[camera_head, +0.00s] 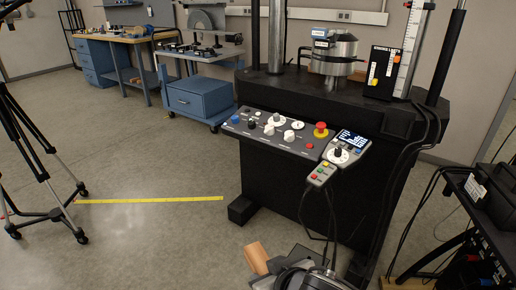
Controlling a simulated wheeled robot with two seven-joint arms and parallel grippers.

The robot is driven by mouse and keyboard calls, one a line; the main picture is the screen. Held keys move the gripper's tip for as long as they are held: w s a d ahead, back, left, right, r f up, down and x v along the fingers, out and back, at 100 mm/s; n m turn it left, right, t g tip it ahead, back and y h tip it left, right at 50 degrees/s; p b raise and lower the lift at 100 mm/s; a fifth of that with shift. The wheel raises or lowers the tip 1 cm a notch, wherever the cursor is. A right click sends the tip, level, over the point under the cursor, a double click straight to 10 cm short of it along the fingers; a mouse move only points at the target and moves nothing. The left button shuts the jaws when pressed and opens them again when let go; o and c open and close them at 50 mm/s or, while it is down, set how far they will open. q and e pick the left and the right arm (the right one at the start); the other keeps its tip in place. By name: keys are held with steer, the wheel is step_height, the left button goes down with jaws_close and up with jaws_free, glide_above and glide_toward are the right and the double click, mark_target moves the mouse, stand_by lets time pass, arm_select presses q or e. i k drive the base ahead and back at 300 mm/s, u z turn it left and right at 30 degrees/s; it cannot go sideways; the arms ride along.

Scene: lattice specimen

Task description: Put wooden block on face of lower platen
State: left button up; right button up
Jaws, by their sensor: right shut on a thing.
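A light wooden block (256,257) shows at the bottom centre, low in front of the black testing machine (300,190). My right gripper (266,268) is shut on the block, and its fingers are partly hidden by its own body and the picture edge. A round metal stack (333,55) stands on the machine's black top, well above and behind the block. It looks like the lower platen, but I cannot tell its face clearly from here. My left gripper is not in view.
A control panel (277,133) with knobs and a red stop button juts from the machine's front; a pendant (321,174) and cables hang there. Columns flank the stack. A ruler (409,50) stands right. A tripod (40,160) stands left. The floor between is open, with yellow tape.

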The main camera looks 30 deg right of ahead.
mark_target(330, 35)
steer(key=u, duration=0.4)
steer(key=i, duration=1.6)
steer(key=z, duration=1.15)
steer(key=i, duration=0.8)
steer(key=z, duration=0.85)
